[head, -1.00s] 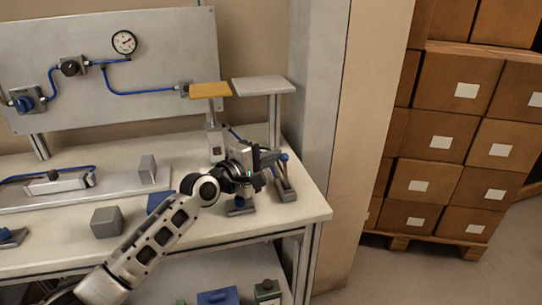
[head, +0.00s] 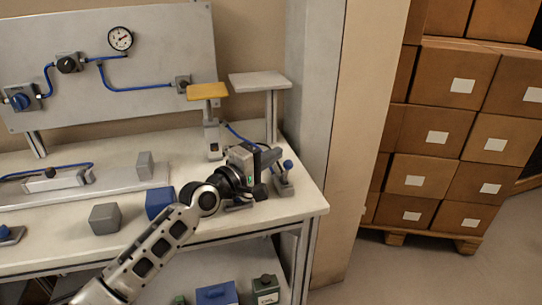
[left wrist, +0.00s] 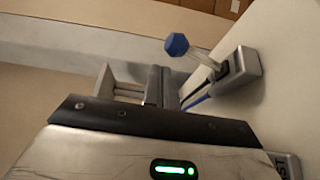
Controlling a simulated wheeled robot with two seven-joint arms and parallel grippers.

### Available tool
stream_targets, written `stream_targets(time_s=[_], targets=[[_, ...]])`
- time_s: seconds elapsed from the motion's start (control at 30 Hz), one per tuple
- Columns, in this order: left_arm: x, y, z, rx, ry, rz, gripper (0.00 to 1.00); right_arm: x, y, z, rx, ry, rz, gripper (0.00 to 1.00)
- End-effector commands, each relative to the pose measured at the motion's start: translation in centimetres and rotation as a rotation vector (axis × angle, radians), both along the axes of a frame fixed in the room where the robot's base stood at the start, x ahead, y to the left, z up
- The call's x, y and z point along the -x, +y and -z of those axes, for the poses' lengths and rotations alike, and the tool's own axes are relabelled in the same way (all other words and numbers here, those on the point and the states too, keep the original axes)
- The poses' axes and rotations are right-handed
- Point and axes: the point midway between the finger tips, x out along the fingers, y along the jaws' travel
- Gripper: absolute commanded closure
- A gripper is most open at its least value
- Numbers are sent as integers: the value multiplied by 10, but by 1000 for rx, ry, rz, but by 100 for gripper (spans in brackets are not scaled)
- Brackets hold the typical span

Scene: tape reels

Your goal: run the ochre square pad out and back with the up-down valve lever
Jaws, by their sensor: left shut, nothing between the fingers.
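The ochre square pad (head: 207,91) sits level on a short rod above a grey upright actuator (head: 213,138) at the back of the bench. The valve lever (head: 287,165) has a blue knob and stands on a grey base (head: 284,187) near the bench's right edge. In the left wrist view its blue knob (left wrist: 177,44) and base (left wrist: 240,65) are in clear sight. My left gripper (head: 271,157) is shut and empty, just left of the knob and apart from it. Its fingers (left wrist: 158,85) show in the wrist view. My right gripper is not in view.
A fixed grey square plate (head: 260,80) on a post stands right of the pad. A grey block (head: 105,218) and a blue block (head: 160,203) lie left of my forearm. A grey wall column (head: 314,100) rises behind the bench's right end.

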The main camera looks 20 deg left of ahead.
Motion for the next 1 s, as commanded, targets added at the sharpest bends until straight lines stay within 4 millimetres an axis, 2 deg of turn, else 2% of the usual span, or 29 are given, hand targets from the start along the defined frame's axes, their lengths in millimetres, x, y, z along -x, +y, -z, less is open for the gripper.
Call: stream_targets(time_s=[0.17,0.37,0.7,0.83,1.0], targets=[[-5,9,-6,-2,-3,-3,100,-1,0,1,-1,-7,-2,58],[-14,32,-18,-4,-1,-6,100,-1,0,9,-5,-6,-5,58],[43,60,2,-4,2,-5,100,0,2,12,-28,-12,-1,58],[59,69,5,-4,1,-5,100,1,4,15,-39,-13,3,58],[69,74,6,-2,-1,-5,100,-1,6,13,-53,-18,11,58]])
